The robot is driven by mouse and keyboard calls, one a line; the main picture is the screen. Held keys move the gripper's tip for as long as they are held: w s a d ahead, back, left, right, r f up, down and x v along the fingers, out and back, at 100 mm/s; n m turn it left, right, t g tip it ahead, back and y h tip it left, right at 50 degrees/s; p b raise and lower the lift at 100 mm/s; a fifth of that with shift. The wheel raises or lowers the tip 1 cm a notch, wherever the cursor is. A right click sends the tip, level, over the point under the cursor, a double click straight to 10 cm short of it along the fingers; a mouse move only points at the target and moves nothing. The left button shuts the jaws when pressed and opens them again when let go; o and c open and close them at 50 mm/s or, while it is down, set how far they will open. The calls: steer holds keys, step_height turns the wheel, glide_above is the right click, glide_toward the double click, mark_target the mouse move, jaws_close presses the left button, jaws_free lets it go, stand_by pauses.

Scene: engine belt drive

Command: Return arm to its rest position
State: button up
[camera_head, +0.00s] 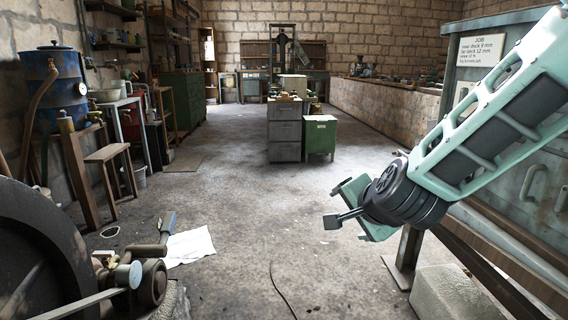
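My arm reaches in from the upper right, with a pale green lattice link and a dark wrist joint. My gripper (345,213) is at its end, over open floor right of the middle. Pale green plates and a dark rod with a small block show there. I cannot make out the gap between the fingers. No object shows in it. The engine (152,282) is at the lower left, well apart from my gripper, with a large dark wheel (35,255) beside it.
A grey-green cabinet with a job sign (481,50) stands at the right, behind my arm. A stone block (455,292) is below it. A white sheet (189,246) lies by the engine. A drawer unit (285,131) stands mid-room. The floor between is mostly clear.

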steer(key=s+a+f+n+g+y, duration=0.1)
steer(key=s+a+n+g, duration=0.1)
steer(key=s+a+n, duration=0.3)
steer(key=s+a+n+g+y, duration=0.1)
steer(key=s+n+g+y, duration=0.1)
steer(key=s, duration=0.4)
steer(key=s+d+f+n+g+h+p, duration=0.1)
steer(key=s+d+n+g+h, duration=0.15)
steer(key=s+n, duration=0.55)
steer(key=s+d+f+n+g+h, duration=0.15)
steer(key=s+d+n+g, duration=0.25)
steer(key=s, duration=0.7)
step_height(320, 180, up, 38)
steer(key=p, duration=3.8)
steer(key=shift+a+r+m, duration=0.15)
steer(key=shift+r+m, duration=0.05)
steer(key=shift+m, duration=0.1)
